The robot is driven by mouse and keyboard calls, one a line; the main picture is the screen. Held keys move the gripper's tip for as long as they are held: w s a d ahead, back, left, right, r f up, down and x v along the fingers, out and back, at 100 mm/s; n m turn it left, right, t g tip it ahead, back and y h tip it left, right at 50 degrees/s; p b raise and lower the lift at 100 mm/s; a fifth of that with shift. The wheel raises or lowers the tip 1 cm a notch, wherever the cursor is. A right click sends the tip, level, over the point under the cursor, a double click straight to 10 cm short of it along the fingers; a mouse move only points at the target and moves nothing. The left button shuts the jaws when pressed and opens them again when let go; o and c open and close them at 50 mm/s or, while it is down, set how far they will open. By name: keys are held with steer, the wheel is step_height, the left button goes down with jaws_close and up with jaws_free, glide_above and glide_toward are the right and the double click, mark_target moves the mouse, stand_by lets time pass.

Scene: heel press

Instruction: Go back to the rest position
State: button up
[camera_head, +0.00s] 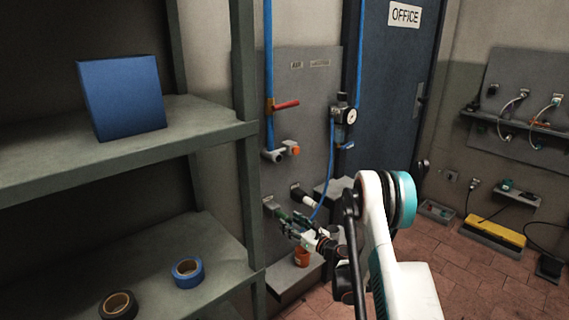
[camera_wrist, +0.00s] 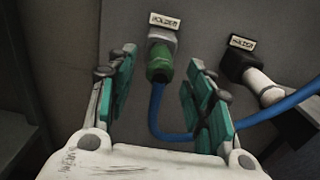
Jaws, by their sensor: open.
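My gripper (camera_head: 298,229) is open and empty in front of the grey wall panel, below the air fittings. In the wrist view its two teal-padded fingers (camera_wrist: 160,95) stand apart. Ahead of them a green connector (camera_wrist: 159,65) sits in a holder labelled "HOLDER" (camera_wrist: 163,27), with a blue hose (camera_wrist: 157,112) running down from it and off to the right. The hose passes behind the right finger. The green connector also shows beside the gripper in the head view (camera_head: 281,212). I see no contact between the fingers and the connector.
A second holder (camera_wrist: 238,55) with a white fitting (camera_wrist: 262,84) is close on the right. Grey shelving (camera_head: 215,133) with a blue box (camera_head: 122,97) and tape rolls (camera_head: 187,271) stands left. A ledge (camera_head: 288,272) bears an orange cup (camera_head: 301,257). The tiled floor (camera_head: 480,275) is partly clear.

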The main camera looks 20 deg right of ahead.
steer(key=shift+v, duration=1.05)
step_height(320, 180, up, 22)
steer(key=w+d+m+t+h+p, duration=0.1)
steer(key=w+d+m+t+h, duration=0.15)
steer(key=m+h, duration=0.6)
steer(key=s+r+m+g+h+p, duration=0.25)
steer(key=s+r+m, duration=0.45)
steer(key=r+m, duration=0.7)
steer(key=s+a+f+m+g, duration=0.1)
steer(key=s+a+m+g, duration=0.15)
steer(key=s+m, duration=0.35)
steer(key=s+a+f+m+g, duration=0.15)
steer(key=s+a+m, duration=0.3)
steer(key=s, duration=0.45)
steer(key=s+a+f+m+g+y+b, duration=0.1)
steer(key=s+a+f+m+g, duration=0.1)
steer(key=s, duration=0.5)
steer(key=s+a+f+m+g+y+b, duration=0.1)
steer(key=s+a+f+m+g+y, duration=0.1)
steer(key=s+a+f, duration=0.3)
steer(key=s+a+f+m+g+y+b, duration=0.1)
steer(key=s+a+f+m+g, duration=0.1)
steer(key=s, duration=0.8)
step_height(320, 180, down, 2)
steer(key=a+m, duration=0.1)
steer(key=a, duration=0.2)
steer(key=shift+s+y, duration=0.15)
steer(key=shift+y, duration=0.25)
